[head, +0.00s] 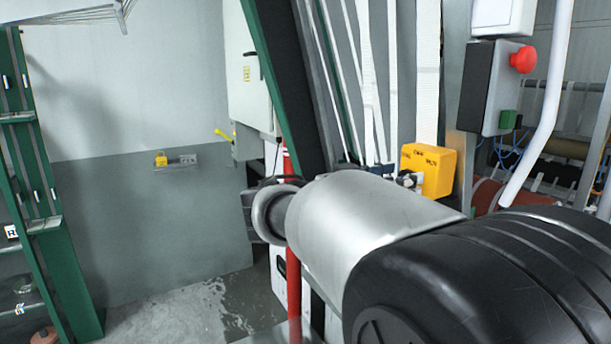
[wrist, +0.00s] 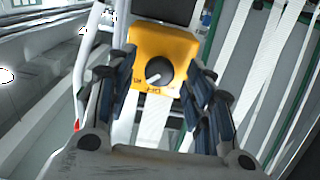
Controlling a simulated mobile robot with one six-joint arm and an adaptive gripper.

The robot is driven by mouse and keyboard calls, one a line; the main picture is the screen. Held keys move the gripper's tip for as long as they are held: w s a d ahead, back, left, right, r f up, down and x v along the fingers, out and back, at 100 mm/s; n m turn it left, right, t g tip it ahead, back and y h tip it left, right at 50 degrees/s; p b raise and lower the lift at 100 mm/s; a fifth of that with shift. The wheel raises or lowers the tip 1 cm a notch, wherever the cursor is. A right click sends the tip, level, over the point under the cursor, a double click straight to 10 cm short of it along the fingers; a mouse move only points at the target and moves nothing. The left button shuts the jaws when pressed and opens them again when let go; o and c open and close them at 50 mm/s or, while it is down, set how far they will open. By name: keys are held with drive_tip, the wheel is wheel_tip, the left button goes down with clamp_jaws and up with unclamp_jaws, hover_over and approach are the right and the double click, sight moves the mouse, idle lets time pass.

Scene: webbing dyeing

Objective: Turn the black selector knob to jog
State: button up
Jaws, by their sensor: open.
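The black selector knob (wrist: 159,70) sits on the face of a yellow box (wrist: 178,40) in the wrist view. A white pointer mark on the knob points to the lower left of that picture, and small labels below it appear upside down and are hard to read. My gripper (wrist: 160,73) is open, with one finger on each side of the knob and gaps between; contact is not visible. In the head view the yellow box (head: 436,172) stands just beyond my arm, which hides most of my gripper.
A grey-black control box with a red mushroom button (head: 523,60) and a green button (head: 508,122) hangs right of the yellow box. A white pipe (head: 545,100) runs beside it. White webbing strips (head: 428,70) hang behind. Open floor (head: 190,310) lies at left.

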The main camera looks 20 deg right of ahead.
drive_tip(key=shift+d, duration=0.25)
drive_tip(key=shift+c, duration=0.6)
drive_tip(key=c, duration=1)
